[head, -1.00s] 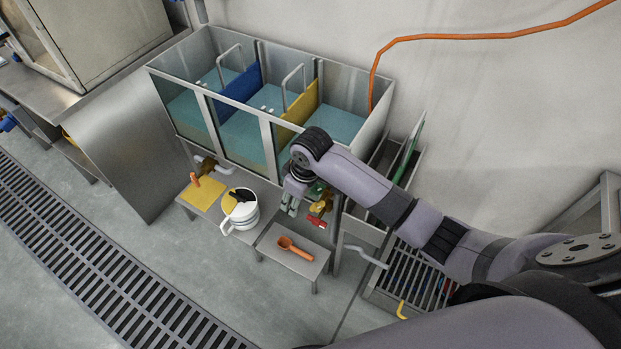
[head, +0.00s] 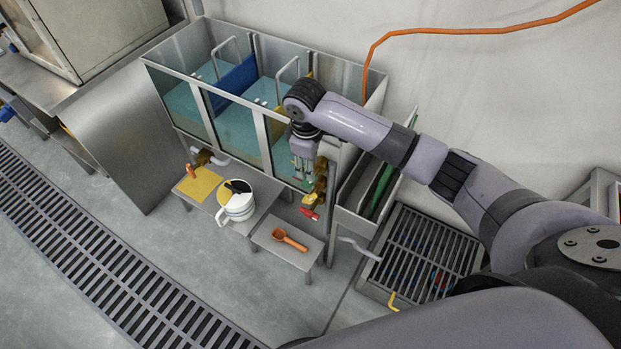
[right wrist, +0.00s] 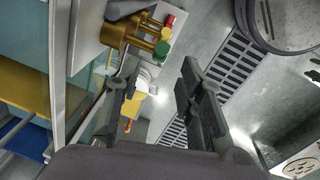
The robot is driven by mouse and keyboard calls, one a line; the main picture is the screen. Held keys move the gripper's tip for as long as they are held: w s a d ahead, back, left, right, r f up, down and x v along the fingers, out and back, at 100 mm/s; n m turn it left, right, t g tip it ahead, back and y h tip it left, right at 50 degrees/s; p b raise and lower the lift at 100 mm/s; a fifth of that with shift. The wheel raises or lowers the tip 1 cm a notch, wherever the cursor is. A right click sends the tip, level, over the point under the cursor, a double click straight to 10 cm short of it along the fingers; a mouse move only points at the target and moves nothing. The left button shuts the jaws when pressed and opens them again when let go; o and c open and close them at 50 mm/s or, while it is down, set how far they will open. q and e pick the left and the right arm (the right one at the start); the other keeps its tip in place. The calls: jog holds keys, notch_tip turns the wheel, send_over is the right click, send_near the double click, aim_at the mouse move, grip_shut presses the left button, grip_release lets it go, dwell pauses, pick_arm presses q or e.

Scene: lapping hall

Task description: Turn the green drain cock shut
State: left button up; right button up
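The green drain cock (right wrist: 161,48) shows its round green end in the right wrist view, on a brass stem. Other brass valves beside it include one with a red end (right wrist: 168,20). In the head view the brass valve cluster (head: 320,190) sits low at the tank's right front, with a red handle (head: 309,213); I cannot make out the green one there. My right gripper (head: 302,178) hangs fingers down just left of the cluster. In the right wrist view its fingers (right wrist: 161,75) are spread and empty, with the green end ahead between the tips. My left gripper is out of view.
The glass-fronted tank (head: 245,125) stands behind. A low bench (head: 258,205) carries a white jug (head: 236,205) and yellow cloth (head: 199,184). An orange scoop (head: 289,239) lies on a lower stand (head: 300,257). A floor grate (head: 425,250) is at right.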

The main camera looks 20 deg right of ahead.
jog(key=f, duration=0.8)
jog(key=shift+w+d+f, duration=0.15)
jog(key=shift+w+d, duration=0.1)
jog(key=shift+w, duration=0.05)
grip_shut()
